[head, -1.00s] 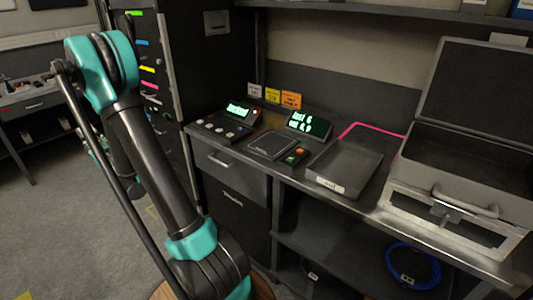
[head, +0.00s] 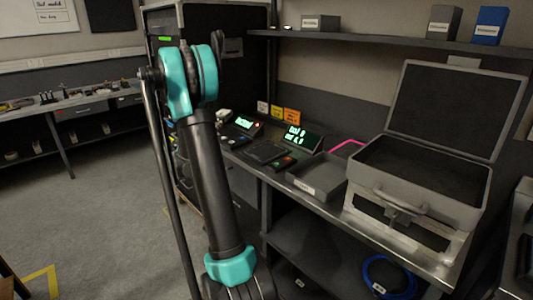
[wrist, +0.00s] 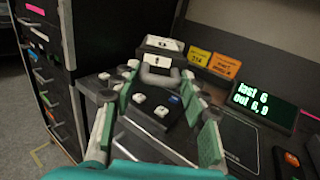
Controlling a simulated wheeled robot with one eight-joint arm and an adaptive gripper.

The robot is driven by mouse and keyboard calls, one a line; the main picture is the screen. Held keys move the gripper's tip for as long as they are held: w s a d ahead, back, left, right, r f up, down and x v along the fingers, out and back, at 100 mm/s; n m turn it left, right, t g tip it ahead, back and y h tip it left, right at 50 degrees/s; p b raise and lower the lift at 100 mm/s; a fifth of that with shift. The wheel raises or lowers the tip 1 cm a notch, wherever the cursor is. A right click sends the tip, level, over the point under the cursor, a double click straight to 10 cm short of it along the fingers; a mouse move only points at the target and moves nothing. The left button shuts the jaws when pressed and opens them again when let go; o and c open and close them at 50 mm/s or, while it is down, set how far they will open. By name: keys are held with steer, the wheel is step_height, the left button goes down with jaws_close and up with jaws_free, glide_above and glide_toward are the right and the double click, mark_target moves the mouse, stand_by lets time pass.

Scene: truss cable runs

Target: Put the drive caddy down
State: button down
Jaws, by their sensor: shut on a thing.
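The drive caddy (wrist: 165,44) shows in the wrist view as a dark block with a white label and a grey loop handle at its near end. My gripper (wrist: 160,80) is shut on it, its green-padded fingers on either side of the handle. The caddy is held over the back of the bench, beyond a dark panel with white and blue buttons (wrist: 152,105). Whether its underside touches anything is hidden. In the head view my arm crosses the left-centre and the grip on the caddy cannot be made out.
The bench holds a black flat pad (head: 264,151), a lit green display (head: 298,138), an empty grey tray (head: 318,176) and an open grey case (head: 425,175). Yellow and orange cards (wrist: 213,64) stand behind. A dark drawer cabinet (wrist: 50,85) is at left. A shelf (head: 400,42) runs above.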

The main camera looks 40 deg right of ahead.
steer(key=s+d+r+m+g+h, duration=0.2)
steer(key=s+d+r+m+g, duration=0.1)
steer(key=s+d+g, duration=0.25)
steer(key=s+d+r+m+g+h, duration=0.2)
steer(key=s+d+r+m+g, duration=0.15)
steer(key=s+d, duration=0.35)
glide_above(252, 157)
steer(key=shift+g, duration=0.4)
step_height(252, 157, down, 16)
steer(key=shift+f, duration=2.35)
steer(key=c, duration=0.8)
jaws_free()
steer(key=shift+f, duration=0.1)
